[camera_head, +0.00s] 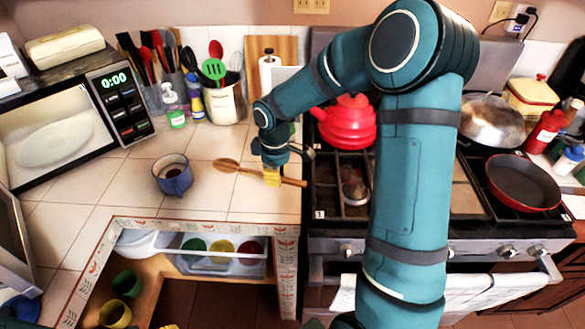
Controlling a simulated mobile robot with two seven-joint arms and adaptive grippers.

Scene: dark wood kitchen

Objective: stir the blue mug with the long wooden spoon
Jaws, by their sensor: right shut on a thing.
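The blue mug (173,178) stands upright on the tiled counter, with dark contents visible inside. The long wooden spoon (228,165) is to its right, its bowl end pointing left toward the mug and its handle reaching right near the stove's edge. The spoon is apart from the mug. My right gripper (271,176), with yellow fingertips, is shut on the spoon's handle. Whether the spoon touches the counter is hard to tell. My left gripper is not in view.
A microwave (120,105) stands to the left. A soap bottle (173,108) and a utensil crock (225,102) are behind. The stove with a red kettle (346,122) is to the right. An open drawer (215,262) holds colored cups below. The counter between mug and spoon is clear.

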